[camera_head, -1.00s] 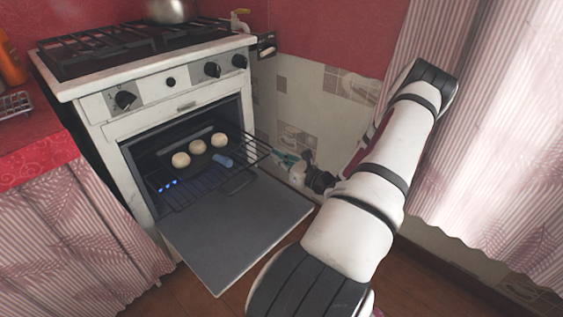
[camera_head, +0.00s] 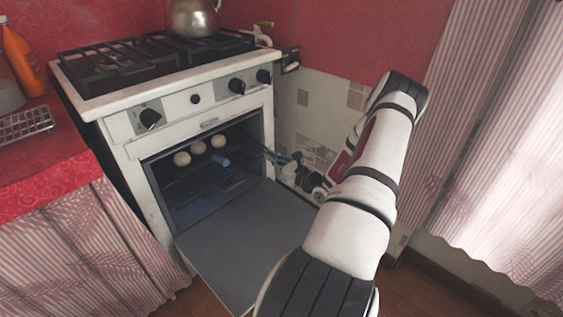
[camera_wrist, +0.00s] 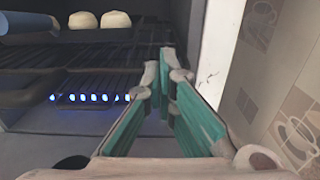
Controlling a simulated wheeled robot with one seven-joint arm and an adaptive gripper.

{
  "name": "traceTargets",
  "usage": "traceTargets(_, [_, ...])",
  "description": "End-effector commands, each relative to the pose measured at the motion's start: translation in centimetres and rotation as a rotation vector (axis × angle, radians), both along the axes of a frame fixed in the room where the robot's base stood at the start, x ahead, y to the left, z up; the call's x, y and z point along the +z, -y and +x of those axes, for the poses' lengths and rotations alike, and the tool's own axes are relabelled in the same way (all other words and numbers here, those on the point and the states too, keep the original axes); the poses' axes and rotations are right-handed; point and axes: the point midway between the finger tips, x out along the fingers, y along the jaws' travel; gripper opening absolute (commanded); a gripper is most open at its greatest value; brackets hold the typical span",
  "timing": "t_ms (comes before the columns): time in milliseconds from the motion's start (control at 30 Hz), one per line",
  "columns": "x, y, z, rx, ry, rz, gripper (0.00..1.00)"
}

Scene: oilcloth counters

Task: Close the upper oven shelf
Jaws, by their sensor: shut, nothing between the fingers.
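The oven (camera_head: 205,125) is white, with its dark door (camera_head: 245,235) folded down. The upper shelf (camera_head: 185,172) is a dark wire rack inside the oven cavity. In the wrist view the upper shelf (camera_wrist: 90,56) lies ahead and left, with two buns and part of the blue cylinder showing. My gripper (camera_head: 268,155) is shut and empty at the right side of the oven opening. Its teal fingers (camera_wrist: 158,68) show in the wrist view; contact with the shelf cannot be told.
Blue lights or flames (camera_wrist: 90,98) glow low inside the oven. The lowered door juts out in front. A kettle (camera_head: 193,17) stands on the stovetop grate. A tiled wall and curtains (camera_head: 490,150) are at the right; a red counter (camera_head: 60,150) is at the left.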

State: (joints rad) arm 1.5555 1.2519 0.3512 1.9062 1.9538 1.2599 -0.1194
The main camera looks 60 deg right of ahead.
Motion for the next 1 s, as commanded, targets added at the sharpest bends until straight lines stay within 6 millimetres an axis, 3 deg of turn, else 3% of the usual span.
traceTargets(200, [0.0,1.2,5.8,0.003,0.001,-0.002,0.0])
traceTargets(500, [0.0,2.6,11.0,0.001,0.001,-0.002,0.0])
traceTargets(700, [0.0,3.0,12.7,0.0,0.0,-0.001,0.0])
traceTargets(1000, [0.0,3.2,13.2,-0.001,0.0,0.0,0.0])
